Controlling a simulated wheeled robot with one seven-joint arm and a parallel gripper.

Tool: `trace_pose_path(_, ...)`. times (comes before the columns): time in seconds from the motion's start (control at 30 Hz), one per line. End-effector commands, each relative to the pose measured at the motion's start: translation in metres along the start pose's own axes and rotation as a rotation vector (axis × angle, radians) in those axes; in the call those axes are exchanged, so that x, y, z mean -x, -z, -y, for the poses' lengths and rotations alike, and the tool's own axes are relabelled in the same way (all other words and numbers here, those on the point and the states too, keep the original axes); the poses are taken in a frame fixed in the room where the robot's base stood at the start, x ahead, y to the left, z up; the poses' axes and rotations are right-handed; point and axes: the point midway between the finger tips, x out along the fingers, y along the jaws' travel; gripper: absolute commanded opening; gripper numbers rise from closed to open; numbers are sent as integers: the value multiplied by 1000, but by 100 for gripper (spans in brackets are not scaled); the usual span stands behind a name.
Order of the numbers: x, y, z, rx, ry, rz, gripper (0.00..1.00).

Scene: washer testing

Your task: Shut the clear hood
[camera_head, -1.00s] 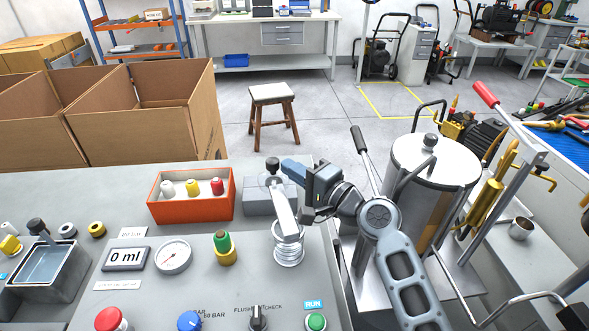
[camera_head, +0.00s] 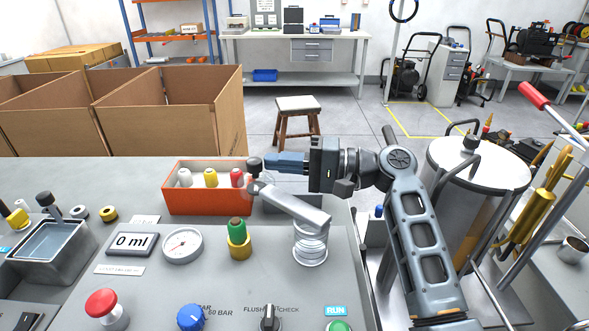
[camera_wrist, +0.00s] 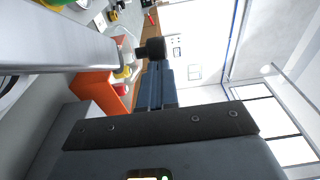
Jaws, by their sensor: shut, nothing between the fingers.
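The clear hood shows only faintly as a see-through edge (camera_head: 252,196) by the grey bar (camera_head: 293,206), and its outline is hard to make out. The bar slants up and left from above a clear ribbed cylinder (camera_head: 310,246) on the panel. A black knob (camera_head: 254,166) stands at the bar's raised left end. My gripper (camera_head: 268,161) is shut and empty, level, pointing left, its tips right at the knob. In the wrist view the fingertips (camera_wrist: 155,70) lie just under the knob (camera_wrist: 152,48); whether they touch cannot be told. The bar (camera_wrist: 55,45) runs along the left.
An orange bin (camera_head: 205,201) with coloured plugs stands behind the bar. A gauge (camera_head: 182,246), a green-topped yellow fitting (camera_head: 238,240) and a display (camera_head: 131,243) sit on the panel to the left. A metal tank (camera_head: 475,200) stands right of my arm.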

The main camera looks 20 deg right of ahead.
Motion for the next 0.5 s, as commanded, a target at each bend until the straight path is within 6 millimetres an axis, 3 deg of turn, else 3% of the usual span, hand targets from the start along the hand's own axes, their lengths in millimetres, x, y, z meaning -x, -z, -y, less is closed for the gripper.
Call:
trace_pose_path(0.3,-23,-23,2,-1,0,300,0)
trace_pose_path(0.5,-31,-40,2,-1,0,294,0)
